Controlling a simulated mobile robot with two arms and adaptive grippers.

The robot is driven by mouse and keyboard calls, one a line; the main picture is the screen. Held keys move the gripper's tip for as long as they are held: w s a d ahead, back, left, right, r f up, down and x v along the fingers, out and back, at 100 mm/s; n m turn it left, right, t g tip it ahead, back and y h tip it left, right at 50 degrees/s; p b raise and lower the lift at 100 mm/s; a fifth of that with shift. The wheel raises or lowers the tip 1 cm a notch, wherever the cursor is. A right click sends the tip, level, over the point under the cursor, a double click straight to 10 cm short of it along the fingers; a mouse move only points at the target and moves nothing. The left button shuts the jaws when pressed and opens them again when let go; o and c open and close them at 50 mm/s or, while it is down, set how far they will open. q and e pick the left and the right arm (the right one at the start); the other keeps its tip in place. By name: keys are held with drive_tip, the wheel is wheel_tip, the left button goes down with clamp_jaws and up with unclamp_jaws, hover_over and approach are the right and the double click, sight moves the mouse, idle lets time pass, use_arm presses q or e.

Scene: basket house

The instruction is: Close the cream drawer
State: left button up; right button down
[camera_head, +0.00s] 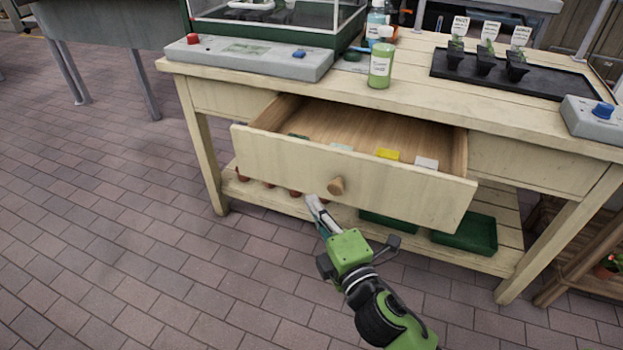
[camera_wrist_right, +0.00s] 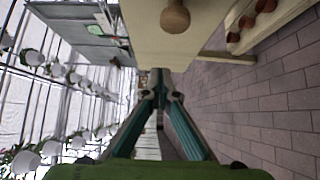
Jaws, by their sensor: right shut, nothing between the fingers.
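The cream drawer (camera_head: 400,183) is pulled well out of the cream wooden table (camera_head: 225,97), and its inside shows. It has a round wooden knob (camera_head: 337,186) on its front. Several small coloured cards stand just inside the drawer front. My right gripper (camera_head: 313,201) is shut and empty, in front of the drawer and a little left of and below the knob. In the right wrist view my right gripper (camera_wrist_right: 160,78) points at the drawer front (camera_wrist_right: 160,45), with the knob (camera_wrist_right: 175,17) near the top. Whether the fingertips touch the drawer I cannot tell. My left gripper is out of view.
On the tabletop are a grey control box (camera_head: 250,62), a green bottle (camera_head: 380,66), a black tray (camera_head: 510,76) with labelled seedling pots, and another grey box (camera_head: 598,118). Green trays (camera_head: 466,234) sit on the lower shelf. The brick floor to the left is clear.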

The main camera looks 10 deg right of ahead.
sight(305, 167)
drive_tip(key=w, duration=0.8)
drive_tip(key=shift+d+b, duration=0.35)
drive_tip(key=shift+w+d, duration=0.25)
